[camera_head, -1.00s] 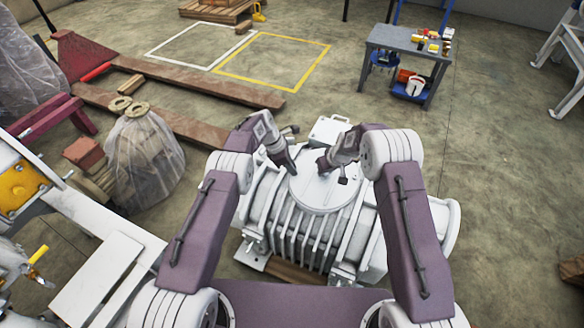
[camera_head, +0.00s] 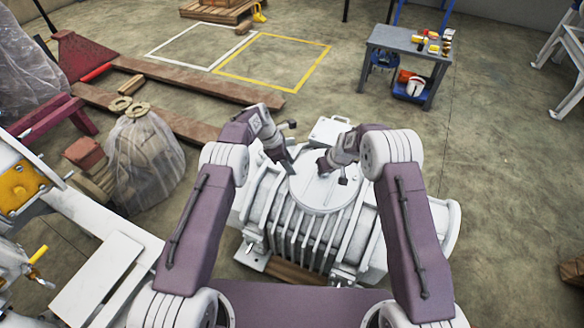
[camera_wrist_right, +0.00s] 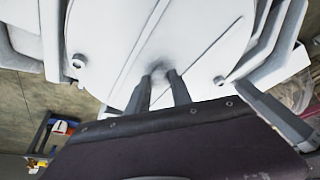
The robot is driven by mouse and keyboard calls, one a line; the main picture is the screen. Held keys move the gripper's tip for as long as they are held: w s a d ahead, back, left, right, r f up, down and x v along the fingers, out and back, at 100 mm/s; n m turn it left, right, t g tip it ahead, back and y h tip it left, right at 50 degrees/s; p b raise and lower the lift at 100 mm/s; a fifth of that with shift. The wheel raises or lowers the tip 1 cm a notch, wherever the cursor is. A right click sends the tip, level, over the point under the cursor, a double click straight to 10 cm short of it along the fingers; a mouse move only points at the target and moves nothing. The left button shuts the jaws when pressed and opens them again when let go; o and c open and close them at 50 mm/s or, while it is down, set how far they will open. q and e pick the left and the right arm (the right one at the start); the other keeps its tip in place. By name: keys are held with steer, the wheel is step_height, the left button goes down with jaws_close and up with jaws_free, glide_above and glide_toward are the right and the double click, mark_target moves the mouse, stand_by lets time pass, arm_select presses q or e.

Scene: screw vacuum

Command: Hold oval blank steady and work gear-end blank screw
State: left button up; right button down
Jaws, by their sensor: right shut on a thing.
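A big white ribbed vacuum-pump body (camera_head: 270,220) lies in front of me, with a round white cover plate (camera_head: 325,200) on top. I take this plate as the oval blank. In the right wrist view the plate (camera_wrist_right: 130,40) fills the top, with small screw heads (camera_wrist_right: 78,61) at its edge. My right gripper (camera_head: 323,165) is over the plate; its fingers (camera_wrist_right: 160,85) are shut on a small stud (camera_wrist_right: 158,71) on it. My left gripper (camera_head: 287,158) is at the plate's far-left edge; its jaw opening is too small to tell. I cannot tell which screw is the gear-end one.
A wrapped bundle (camera_head: 145,165) and a white bench (camera_head: 100,275) stand to the left. Brown beams (camera_head: 195,90) lie behind on the floor. A grey table (camera_head: 408,40) with small coloured items stands at the back right.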

arm_select(q)
steer(key=v, duration=0.9)
steer(key=shift+r, duration=0.15)
